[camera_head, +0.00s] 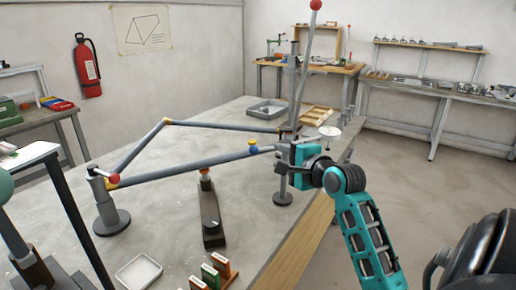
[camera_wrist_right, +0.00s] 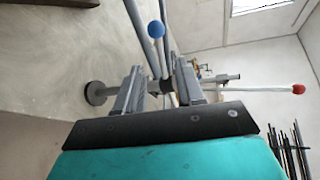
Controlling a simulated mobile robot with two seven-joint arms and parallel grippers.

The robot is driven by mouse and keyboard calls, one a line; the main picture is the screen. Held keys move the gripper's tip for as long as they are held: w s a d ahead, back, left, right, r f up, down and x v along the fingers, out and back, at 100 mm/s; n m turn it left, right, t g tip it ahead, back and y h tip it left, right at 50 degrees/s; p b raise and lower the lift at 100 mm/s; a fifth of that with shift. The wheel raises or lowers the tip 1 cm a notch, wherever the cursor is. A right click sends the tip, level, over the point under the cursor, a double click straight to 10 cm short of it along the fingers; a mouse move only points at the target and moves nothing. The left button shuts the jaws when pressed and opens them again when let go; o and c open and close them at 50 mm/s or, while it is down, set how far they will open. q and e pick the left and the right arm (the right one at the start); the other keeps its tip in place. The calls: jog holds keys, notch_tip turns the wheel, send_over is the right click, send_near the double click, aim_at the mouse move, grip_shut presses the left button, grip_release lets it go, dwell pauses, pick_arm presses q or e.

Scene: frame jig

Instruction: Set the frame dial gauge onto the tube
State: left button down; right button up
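The grey frame tubes (camera_head: 205,167) run from a round-based post (camera_head: 109,212) at the left to an upright post at the right. My right gripper (camera_head: 285,150) is at the right post. In the wrist view its fingers (camera_wrist_right: 157,88) are apart, with tube parts visible between or behind them. My left gripper is not in view.
A dark block with a red knob (camera_head: 211,215) is on the table (camera_head: 165,215). A white tray (camera_head: 138,272) and coloured blocks (camera_head: 213,272) are at the front. A tall red-ball rod (camera_head: 306,60) rises by the right post. A grey tray (camera_head: 265,111) is farther back.

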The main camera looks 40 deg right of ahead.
aim_at(262, 150)
jog(key=x, duration=1.2)
jog(key=shift+w+f, duration=0.1)
jog(key=shift+f, duration=0.05)
grip_shut()
jog(key=shift+a, duration=0.1)
